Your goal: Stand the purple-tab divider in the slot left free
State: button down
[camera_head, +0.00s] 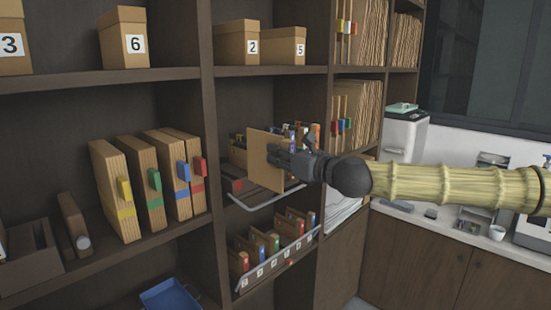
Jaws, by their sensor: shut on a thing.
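My gripper (276,154) is shut on a flat tan-brown board, the divider (258,150), and holds it upright in front of the middle shelf bay. I cannot make out a purple tab on it for certain. Behind it, a pull-out wire-edged rack (270,200) holds several dividers with coloured tabs (316,130), partly hidden by the board and my gripper. The free slot cannot be made out. The board seems to stand in front of or above this rack; whether it touches is unclear.
A lower rack (270,268) with numbered labels holds several tabbed folders. Coloured-strip binders (115,190) stand on the left shelf, a blue tray (168,297) lies below. Shelf uprights (208,120) flank the bay. Numbered boxes (237,45) sit above.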

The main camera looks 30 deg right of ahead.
aim_at(249, 146)
jog(key=w, duration=0.1)
jog(key=w+b, duration=0.1)
jog(key=w, duration=0.1)
jog(key=w+a+f+b, duration=0.1)
jog(key=shift+w, duration=0.35)
jog(key=shift+w+b, duration=0.3)
jog(key=shift+b, duration=0.05)
jog(key=shift+w+a+r+b, duration=0.3)
jog(key=shift+a+r, duration=0.05)
jog(key=x, duration=0.2)
jog(key=b+x, duration=0.1)
jog(key=x, duration=0.1)
jog(key=shift+w+f, duration=0.1)
jog(key=shift+f, duration=0.1)
jog(key=shift+w+a+r, duration=0.2)
jog(key=shift+w+a, duration=0.05)
jog(key=shift+w, duration=0.4)
jog(key=x, duration=0.9)
jog(key=shift+w, duration=0.25)
jog(key=shift+s+b, duration=0.15)
jog(key=shift+b, duration=0.2)
jog(key=shift+f, duration=0.2)
